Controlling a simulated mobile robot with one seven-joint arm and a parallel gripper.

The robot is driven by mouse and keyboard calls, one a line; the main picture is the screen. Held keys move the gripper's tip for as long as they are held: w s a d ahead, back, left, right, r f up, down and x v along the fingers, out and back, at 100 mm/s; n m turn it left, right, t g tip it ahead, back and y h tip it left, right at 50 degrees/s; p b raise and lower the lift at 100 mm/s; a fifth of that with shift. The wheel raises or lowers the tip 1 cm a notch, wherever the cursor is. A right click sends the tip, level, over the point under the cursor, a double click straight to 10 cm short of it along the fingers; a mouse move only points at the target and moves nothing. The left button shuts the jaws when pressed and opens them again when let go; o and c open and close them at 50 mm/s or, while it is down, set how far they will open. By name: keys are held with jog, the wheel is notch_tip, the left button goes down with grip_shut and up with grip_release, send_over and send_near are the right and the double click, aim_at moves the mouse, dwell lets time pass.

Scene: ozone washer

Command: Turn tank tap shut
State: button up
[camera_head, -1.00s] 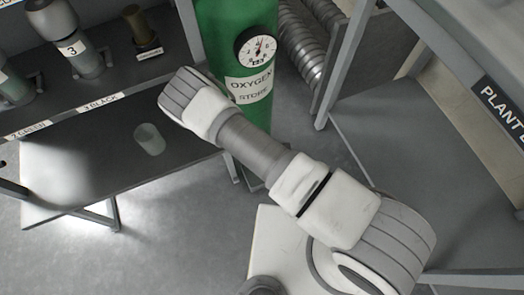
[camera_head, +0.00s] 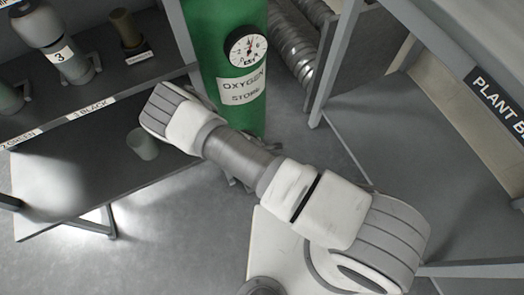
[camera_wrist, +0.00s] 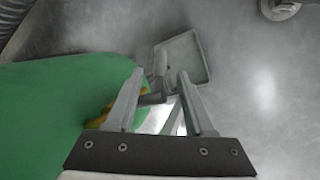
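The green oxygen tank (camera_head: 226,111) stands upright at the top middle of the head view, with a round gauge (camera_head: 247,50) and an "OXYGEN STORE" label. My arm crosses in front of its lower part and my gripper is hidden there. In the wrist view, the tank (camera_wrist: 50,105) fills the left side. A brass-yellow fitting (camera_wrist: 107,115), possibly part of the tap, shows beside the left finger, which partly hides it. My gripper (camera_wrist: 158,80) has its fingers apart, next to the tank.
A grey square plate or tray (camera_wrist: 203,62) lies beyond the fingertips. In the head view, a shelf rack on the left holds a canister marked 3 (camera_head: 62,54) and a cup (camera_head: 142,143). A ribbed hose (camera_head: 291,45) is behind the tank. A grey bench frame (camera_head: 338,65) stands right.

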jog(key=shift+a+r, duration=0.1)
jog(key=shift+r, duration=0.05)
jog(key=shift+r, duration=0.3)
jog(key=p+v, duration=0.6)
jog(key=v, duration=1)
jog(key=shift+s+r, duration=0.25)
jog(key=shift+s, duration=0.05)
